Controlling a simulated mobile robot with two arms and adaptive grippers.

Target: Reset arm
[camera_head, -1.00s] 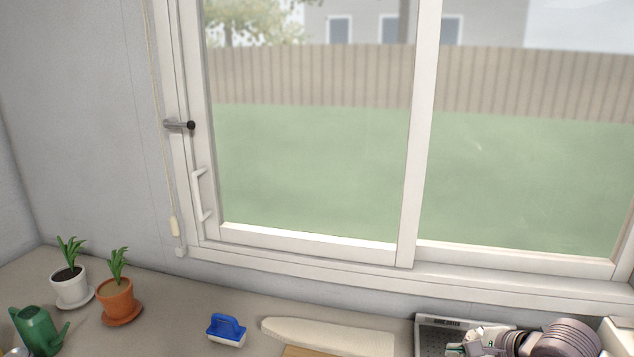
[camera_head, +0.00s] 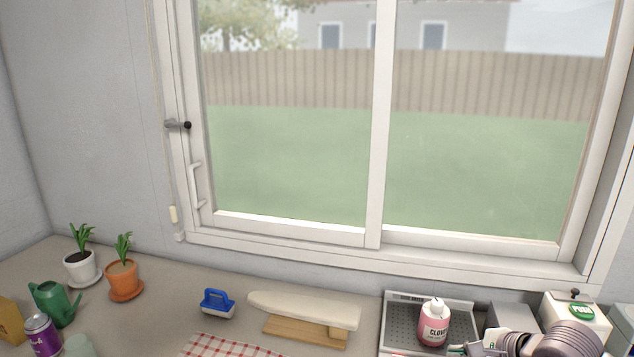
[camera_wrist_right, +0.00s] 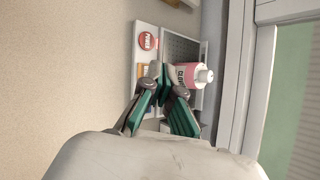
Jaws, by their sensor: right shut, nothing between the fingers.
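My right arm enters the head view at the lower right, and its gripper (camera_head: 462,349) is low by the front of a grey tray (camera_head: 397,312). In the right wrist view the gripper (camera_wrist_right: 160,82) has its green-padded fingers shut and empty. A pink bottle with a white cap (camera_head: 433,324) stands in the tray. It also shows in the right wrist view (camera_wrist_right: 187,76), just beyond the fingertips; whether they touch it I cannot tell. My left gripper is out of view.
A white box with a green PUSH label (camera_head: 560,305) stands right of the tray. A small ironing board (camera_head: 305,308), blue brush (camera_head: 218,303), checkered cloth (camera_head: 228,347), potted plants (camera_head: 123,275) and green watering can (camera_head: 52,303) are on the counter. The window is behind.

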